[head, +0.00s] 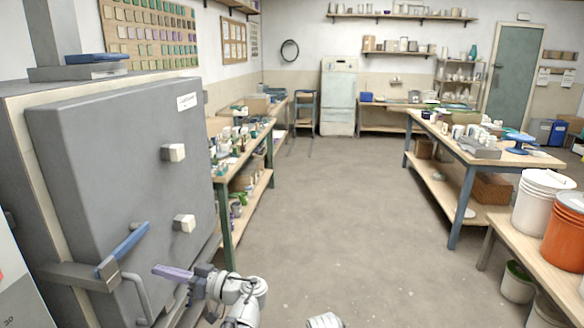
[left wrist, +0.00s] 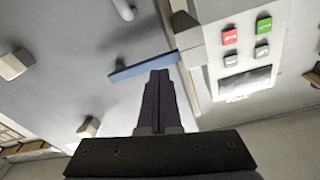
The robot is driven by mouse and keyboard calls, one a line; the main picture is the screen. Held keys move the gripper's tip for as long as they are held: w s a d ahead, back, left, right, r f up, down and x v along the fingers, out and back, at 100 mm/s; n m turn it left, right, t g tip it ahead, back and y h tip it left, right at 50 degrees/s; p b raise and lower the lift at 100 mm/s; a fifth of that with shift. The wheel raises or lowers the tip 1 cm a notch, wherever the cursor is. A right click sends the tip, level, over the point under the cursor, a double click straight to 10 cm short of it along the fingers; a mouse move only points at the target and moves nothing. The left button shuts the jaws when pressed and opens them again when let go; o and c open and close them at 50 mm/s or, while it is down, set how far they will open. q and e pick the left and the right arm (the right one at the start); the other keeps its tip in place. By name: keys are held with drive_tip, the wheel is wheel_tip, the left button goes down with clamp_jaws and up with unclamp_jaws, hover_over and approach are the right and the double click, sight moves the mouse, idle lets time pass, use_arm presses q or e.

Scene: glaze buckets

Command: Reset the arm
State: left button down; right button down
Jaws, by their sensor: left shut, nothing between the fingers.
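My left gripper (head: 172,272) is shut and empty in the head view. It is in front of the lower part of a large grey kiln door (head: 130,165), to the right of a blue lever handle (head: 124,250). In the left wrist view the shut fingers (left wrist: 160,82) point toward the door, and the blue handle (left wrist: 145,67) appears just beyond the tips. I cannot tell the exact gap between them. In the head view a small white rounded part (head: 325,321) shows at the bottom edge. My right gripper is not in view.
A control panel with red (left wrist: 230,36) and green buttons shows in the left wrist view. Cluttered workbenches stand left and right (head: 484,155). A white bucket (head: 541,208) and an orange bucket (head: 566,238) stand on a low bench at right. The middle floor (head: 345,190) is clear.

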use_arm(q)
drive_tip(key=s+d+f+m+g+h, duration=0.1)
drive_tip(key=s+d+f+m+h, duration=0.3)
drive_tip(key=d+f+m+h, duration=0.5)
drive_tip(key=s+d+f+m+g+h, duration=0.1)
drive_tip(key=s+d+f+m+h, duration=0.35)
drive_tip(key=d+f, duration=0.75)
drive_tip(key=s+d+f+m+h, duration=0.3)
drive_tip(key=s+d+m+h, duration=0.1)
drive_tip(key=d, duration=0.2)
wheel_tip(320, 180, up, 13)
drive_tip(key=p, duration=1.3)
drive_tip(key=shift+d+r+g, duration=0.15)
drive_tip(key=shift+d+g, duration=0.1)
drive_tip(key=shift+g, duration=0.15)
drive_tip(key=shift+w+n, duration=0.1)
drive_tip(key=shift+n, duration=0.15)
